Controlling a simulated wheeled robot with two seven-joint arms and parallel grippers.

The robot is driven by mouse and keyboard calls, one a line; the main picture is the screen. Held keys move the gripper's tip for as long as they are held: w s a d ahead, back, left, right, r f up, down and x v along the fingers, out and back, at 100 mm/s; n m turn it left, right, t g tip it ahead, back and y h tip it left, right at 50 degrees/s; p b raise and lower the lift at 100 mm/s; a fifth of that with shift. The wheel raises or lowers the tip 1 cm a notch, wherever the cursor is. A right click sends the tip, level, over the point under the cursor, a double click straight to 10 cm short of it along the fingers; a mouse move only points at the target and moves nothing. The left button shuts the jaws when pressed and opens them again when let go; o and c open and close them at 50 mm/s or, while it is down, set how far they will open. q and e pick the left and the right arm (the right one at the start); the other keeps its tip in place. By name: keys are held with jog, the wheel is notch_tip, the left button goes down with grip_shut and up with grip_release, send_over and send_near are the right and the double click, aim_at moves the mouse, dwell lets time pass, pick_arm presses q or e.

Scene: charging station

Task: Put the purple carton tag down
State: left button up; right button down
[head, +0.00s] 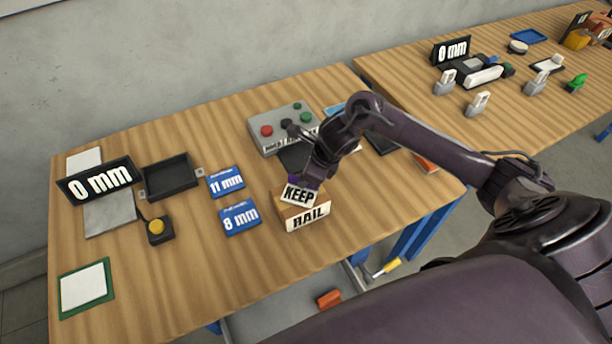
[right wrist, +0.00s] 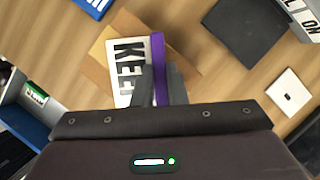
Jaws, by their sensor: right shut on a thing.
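The purple carton tag (head: 299,195) has a white face reading KEEP and a purple edge. My right gripper (head: 305,178) is shut on it and holds it at the small cardboard carton (head: 284,214), whose front label seems to read RAIL or HAIL. In the right wrist view the tag (right wrist: 130,62) lies across the carton (right wrist: 188,62), with the gripper's fingers (right wrist: 162,88) on its purple edge. I cannot tell whether the tag touches the carton's top. My left gripper is not in view.
Left of the carton lie blue cards reading 11 mm (head: 226,181) and 8 mm (head: 240,217). A grey button box (head: 280,128) stands behind. A black tray (head: 170,176), a 0 mm display (head: 95,181) and a yellow button (head: 157,229) are farther left. The table front is mostly clear.

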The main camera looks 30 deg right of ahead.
jog(key=shift+f, duration=0.2)
jog(key=c, duration=1.5)
grip_release()
jog(key=shift+r, duration=0.15)
jog(key=shift+r+p, duration=0.2)
jog(key=shift+p, duration=0.1)
jog(key=shift+b+v, duration=1.7)
jog(key=shift+v, duration=4.2)
jog(key=shift+s, duration=0.1)
